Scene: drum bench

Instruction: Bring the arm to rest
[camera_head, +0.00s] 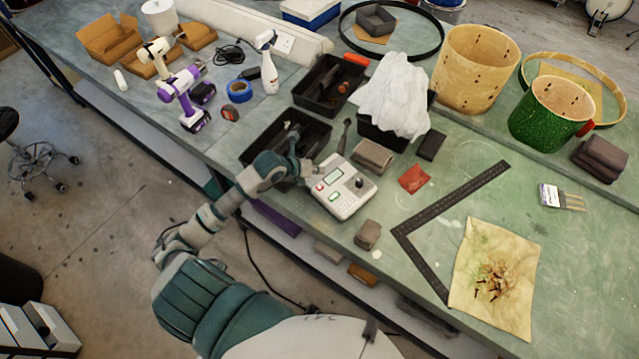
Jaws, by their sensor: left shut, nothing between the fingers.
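My left arm (220,215) comes up from the lower left and reaches over the bench's near edge. My left gripper (299,152) is shut and empty. My right gripper is not in view.
A second black tray (325,103), a white cloth (395,92) and grey blocks (372,157) crowd the area. Purple drill (183,95) stands left. A black steel square (455,205), stained cloth (500,255) and drum shells (475,68) lie right. Floor is open at left.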

